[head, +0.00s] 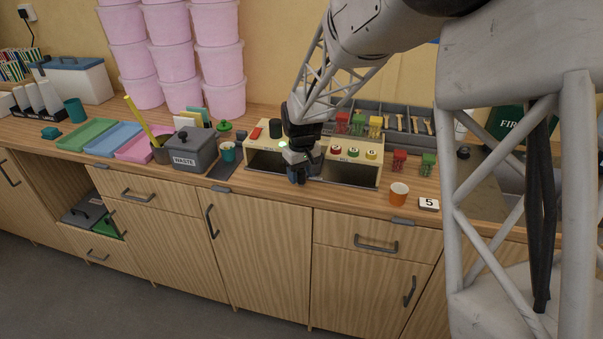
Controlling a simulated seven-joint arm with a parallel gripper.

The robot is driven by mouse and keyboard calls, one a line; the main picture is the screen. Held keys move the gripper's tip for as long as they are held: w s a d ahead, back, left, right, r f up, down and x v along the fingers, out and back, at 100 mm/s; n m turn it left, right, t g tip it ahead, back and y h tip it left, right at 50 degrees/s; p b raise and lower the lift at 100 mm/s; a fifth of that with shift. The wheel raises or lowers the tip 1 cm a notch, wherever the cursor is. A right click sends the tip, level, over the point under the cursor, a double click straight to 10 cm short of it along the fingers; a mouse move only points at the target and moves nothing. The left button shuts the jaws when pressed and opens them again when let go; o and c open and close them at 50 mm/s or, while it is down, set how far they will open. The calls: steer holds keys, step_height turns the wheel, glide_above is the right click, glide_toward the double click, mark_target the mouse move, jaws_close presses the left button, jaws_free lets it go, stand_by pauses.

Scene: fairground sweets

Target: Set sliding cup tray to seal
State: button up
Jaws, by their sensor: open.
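A cream machine (369,171) stands on the wooden counter, with two dark openings along its front and several coloured round buttons on its right half. A grey metal strip (345,182) shows along the bottom of the right opening. I cannot tell for sure which part is the sliding cup tray or where it is set; the middle of the machine is hidden behind my gripper. My gripper (298,179) is open and points down at the middle of the machine's front. I cannot tell whether it touches anything. An orange cup (399,194) stands apart, to the right of the machine.
A grey WASTE bin (195,152) and a teal cup (228,152) stand left of the machine. A number 5 card (429,203) lies right of the orange cup. Red and green containers (399,161) stand right of the machine. Pink tubs (217,55) are stacked behind, at the left.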

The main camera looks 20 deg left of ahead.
jaws_close()
steer(key=shift+a, duration=0.1)
steer(key=shift+a, duration=1.9)
jaws_free()
steer(key=shift+r, duration=0.1)
step_height(320, 180, up, 8)
